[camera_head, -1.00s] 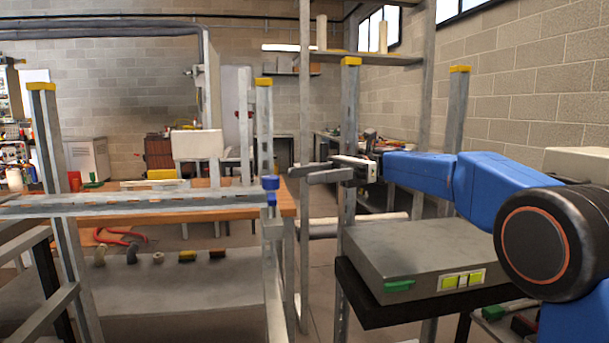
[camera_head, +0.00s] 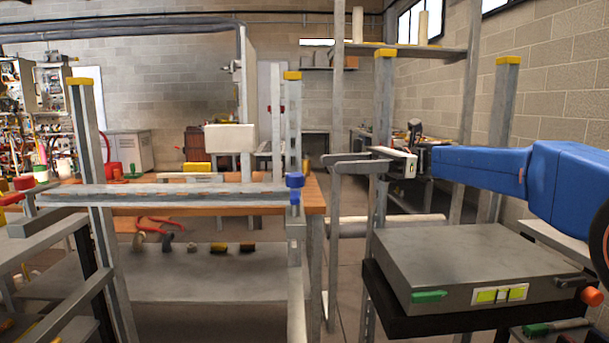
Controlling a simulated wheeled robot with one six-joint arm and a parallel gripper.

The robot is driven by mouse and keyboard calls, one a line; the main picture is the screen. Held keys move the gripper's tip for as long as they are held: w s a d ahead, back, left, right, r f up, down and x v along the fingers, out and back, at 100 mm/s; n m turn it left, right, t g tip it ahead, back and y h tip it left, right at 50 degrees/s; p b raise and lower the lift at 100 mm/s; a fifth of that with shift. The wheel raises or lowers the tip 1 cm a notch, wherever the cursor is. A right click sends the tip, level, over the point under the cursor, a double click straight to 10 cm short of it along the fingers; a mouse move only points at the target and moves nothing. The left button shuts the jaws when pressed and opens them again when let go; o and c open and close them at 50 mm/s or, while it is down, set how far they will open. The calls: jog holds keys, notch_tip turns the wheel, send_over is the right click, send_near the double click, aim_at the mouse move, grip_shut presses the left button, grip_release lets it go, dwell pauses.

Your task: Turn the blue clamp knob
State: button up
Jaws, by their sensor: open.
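The blue clamp knob (camera_head: 295,181) sits at the right end of a long grey horizontal bar (camera_head: 160,195), beside an upright metal post. A second, smaller blue part shows just below it. My gripper (camera_head: 345,163) is to the right of the knob and slightly higher in the picture, with its fingers pointing left. It is open and empty, and apart from the knob in the picture. Nothing hides the knob.
A grey box (camera_head: 465,260) with a green handle stands on a black stand below my arm. Yellow-capped posts (camera_head: 383,120) rise behind my gripper and at left. A wooden bench (camera_head: 225,205) lies behind the bar. Red pliers (camera_head: 160,222) lie on a lower shelf.

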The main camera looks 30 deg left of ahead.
jog(key=s+a+r+m+t+y, duration=0.2)
jog(key=s+r+m+t+y, duration=0.1)
jog(key=s+t, duration=0.15)
jog(key=m+t+y, duration=0.2)
jog(key=m+t, duration=0.7)
jog(key=t, duration=0.4)
send_near(295, 180)
jog(key=w+x, duration=0.1)
jog(key=x, duration=1.4)
jog(key=shift+w, duration=0.2)
jog(key=shift+d+f, duration=0.1)
jog(key=shift+c, duration=0.5)
jog(key=c, duration=1)
